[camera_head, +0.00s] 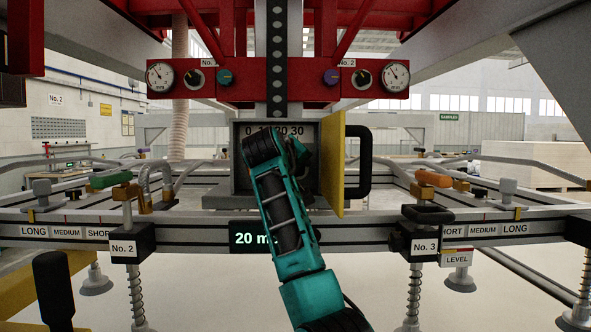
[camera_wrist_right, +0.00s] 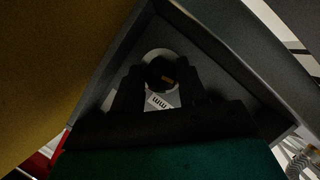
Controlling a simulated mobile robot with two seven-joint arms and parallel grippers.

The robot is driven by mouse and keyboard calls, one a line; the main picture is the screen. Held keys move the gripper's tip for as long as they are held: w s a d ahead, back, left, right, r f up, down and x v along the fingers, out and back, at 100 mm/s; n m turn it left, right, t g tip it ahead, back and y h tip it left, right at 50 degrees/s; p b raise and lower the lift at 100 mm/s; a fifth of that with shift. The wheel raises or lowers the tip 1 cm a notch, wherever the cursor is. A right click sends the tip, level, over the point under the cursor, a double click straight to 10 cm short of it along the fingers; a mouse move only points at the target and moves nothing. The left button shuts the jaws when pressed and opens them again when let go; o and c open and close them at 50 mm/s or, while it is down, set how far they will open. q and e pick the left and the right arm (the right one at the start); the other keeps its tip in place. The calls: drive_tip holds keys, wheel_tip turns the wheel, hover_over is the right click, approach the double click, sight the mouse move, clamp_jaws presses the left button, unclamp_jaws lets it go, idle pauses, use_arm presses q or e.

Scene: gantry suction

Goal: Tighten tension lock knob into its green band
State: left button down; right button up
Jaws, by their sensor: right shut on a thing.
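The black tension lock knob (camera_wrist_right: 160,72) shows in the right wrist view, with a small yellow mark, in front of a pale round dial (camera_wrist_right: 162,55). My right gripper (camera_wrist_right: 159,80) is shut on the knob, one dark finger on each side. In the head view my teal right arm reaches into the open grey box (camera_head: 236,182), hiding the knob and the fingertips. The box top carries a scale reading 0 to 30, partly covered by my arm. I cannot make out a green band on the dial. My left gripper is not in view.
The yellow door (camera_head: 333,165) with its black handle (camera_head: 358,160) stands open right of my arm. A display (camera_head: 252,238) reading 20 is partly hidden below. Red framework with gauges (camera_head: 160,76) hangs above. Rails with clamps, sprung suction cups and labels flank the box.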

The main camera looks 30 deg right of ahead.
drive_tip(key=shift+r+m+y, duration=0.1)
drive_tip(key=shift+m+y, duration=0.7)
drive_tip(key=shift+m, duration=0.4)
drive_tip(key=shift+m+t+y, duration=0.4)
drive_tip(key=shift+m+y, duration=0.1)
drive_tip(key=shift+m, duration=0.3)
drive_tip(key=shift+d, duration=0.1)
drive_tip(key=o, duration=1.1)
drive_tip(key=shift+c, duration=0.2)
